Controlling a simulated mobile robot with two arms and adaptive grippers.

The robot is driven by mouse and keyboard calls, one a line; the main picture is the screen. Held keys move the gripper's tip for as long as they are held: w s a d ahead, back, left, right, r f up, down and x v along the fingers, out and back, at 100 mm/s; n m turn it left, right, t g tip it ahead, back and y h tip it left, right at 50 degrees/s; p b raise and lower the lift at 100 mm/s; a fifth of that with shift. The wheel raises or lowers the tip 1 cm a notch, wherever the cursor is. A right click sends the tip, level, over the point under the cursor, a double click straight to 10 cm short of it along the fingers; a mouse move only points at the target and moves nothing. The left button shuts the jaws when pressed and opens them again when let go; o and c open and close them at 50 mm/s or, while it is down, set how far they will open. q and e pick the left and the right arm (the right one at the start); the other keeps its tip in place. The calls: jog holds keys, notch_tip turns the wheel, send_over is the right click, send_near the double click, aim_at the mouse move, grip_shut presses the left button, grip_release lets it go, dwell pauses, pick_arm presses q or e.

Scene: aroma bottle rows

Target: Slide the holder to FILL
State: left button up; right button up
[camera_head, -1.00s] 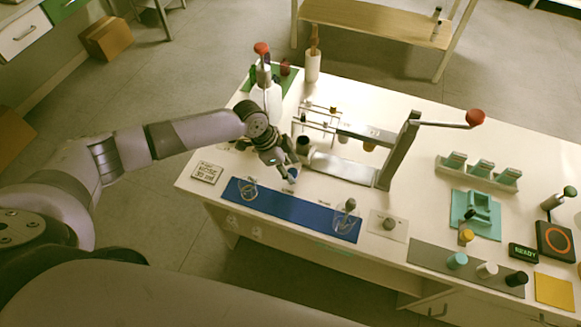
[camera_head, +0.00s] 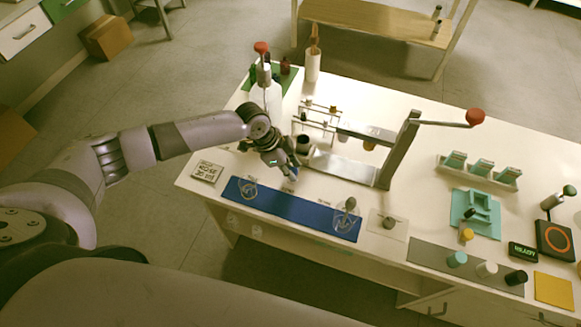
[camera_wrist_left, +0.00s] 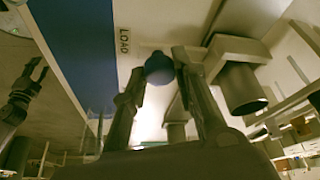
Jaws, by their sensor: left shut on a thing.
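My left gripper (camera_head: 292,174) is over the bench beside the left end of a metal rail plate (camera_head: 340,169). In the left wrist view its fingers (camera_wrist_left: 160,70) are shut on a dark blue round knob (camera_wrist_left: 158,66), which I take as the holder's handle. A grey block with a dark cylinder (camera_wrist_left: 243,90) is beside the right finger; how it joins the knob is hidden. A dark cup (camera_head: 303,144) shows just behind the gripper in the head view. A LOAD label (camera_wrist_left: 124,41) is near the knob; no FILL label is readable. My right gripper (camera_wrist_left: 38,72) shows small at the left, fingers apart.
A lever press with a red knob (camera_head: 475,117) stands over the rail's right end. A blue mat (camera_head: 290,207) with glass vessels lies along the front edge. A white bottle (camera_head: 267,97) stands behind the left wrist. A teal stand (camera_head: 476,213) is farther right.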

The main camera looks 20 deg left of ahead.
pick_arm(q)
grip_shut()
jog(key=a+b, duration=0.1)
jog(key=a, duration=1)
jog(key=shift+w+a+b, duration=0.1)
jog(key=shift+w+b, duration=0.1)
jog(key=shift+b, duration=0.15)
jog(key=shift+a, duration=0.15)
jog(key=shift+w, duration=0.1)
jog(key=o, duration=0.9)
grip_release()
jog(key=shift+o, duration=0.2)
